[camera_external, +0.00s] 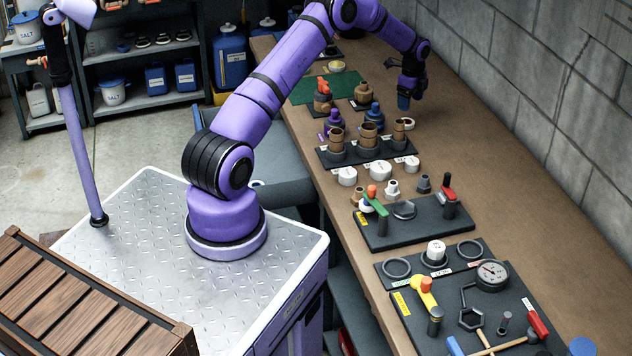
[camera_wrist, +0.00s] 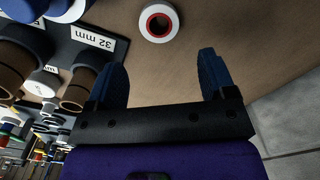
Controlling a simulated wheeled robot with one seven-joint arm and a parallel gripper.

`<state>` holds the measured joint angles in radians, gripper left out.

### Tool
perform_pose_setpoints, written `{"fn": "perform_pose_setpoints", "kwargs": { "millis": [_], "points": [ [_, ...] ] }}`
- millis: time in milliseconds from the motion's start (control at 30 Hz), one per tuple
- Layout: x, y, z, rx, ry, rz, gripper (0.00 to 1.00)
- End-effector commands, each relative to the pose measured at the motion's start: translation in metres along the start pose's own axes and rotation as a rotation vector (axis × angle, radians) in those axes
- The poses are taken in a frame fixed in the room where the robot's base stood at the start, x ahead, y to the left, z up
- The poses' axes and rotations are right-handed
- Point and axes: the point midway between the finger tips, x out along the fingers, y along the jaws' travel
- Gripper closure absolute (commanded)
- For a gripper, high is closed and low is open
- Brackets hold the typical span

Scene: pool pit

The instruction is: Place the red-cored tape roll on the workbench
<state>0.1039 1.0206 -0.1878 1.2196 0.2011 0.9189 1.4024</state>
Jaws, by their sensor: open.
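The red-cored tape roll (camera_wrist: 159,22) is a white ring with a red inner core. It lies flat on the brown workbench (camera_wrist: 180,70) in the wrist view, ahead of my gripper (camera_wrist: 165,80) and apart from it. My gripper's blue fingers are spread wide with nothing between them. In the external view the gripper (camera_external: 404,100) points down over the far part of the workbench (camera_external: 480,150). A small pale ring, likely the tape roll (camera_external: 408,124), lies just in front of it, next to the fittings tray.
A black tray (camera_external: 370,155) labelled 32 mm holds brown pipe fittings beside the roll. White caps (camera_external: 380,171), a valve board (camera_external: 415,232) and a gauge board (camera_external: 490,310) stand nearer. A block wall (camera_external: 540,100) bounds the right; the bench strip before it is clear.

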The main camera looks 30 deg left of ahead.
Motion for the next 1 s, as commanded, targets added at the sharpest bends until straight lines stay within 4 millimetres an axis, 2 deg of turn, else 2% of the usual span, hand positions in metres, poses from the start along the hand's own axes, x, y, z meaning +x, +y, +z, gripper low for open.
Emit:
{"fn": "perform_pose_setpoints", "kwargs": {
  "millis": [100,367,467,567,667,800,1000],
  "points": [
    [-0.021,0.0,0.0,0.0,0.0,-0.002,0.23],
    [-0.045,0.0,0.0,-0.003,0.0,-0.001,0.23],
    [-0.061,0.004,0.002,-0.023,-0.003,-0.01,0.23],
    [-0.091,0.014,0.007,-0.075,-0.008,-0.028,0.23],
    [-0.131,0.031,0.013,-0.153,-0.015,-0.053,0.23],
    [-0.186,0.062,0.023,-0.273,-0.021,-0.089,0.23],
    [-0.255,0.115,0.036,-0.451,-0.019,-0.142,0.23]
  ]
}}
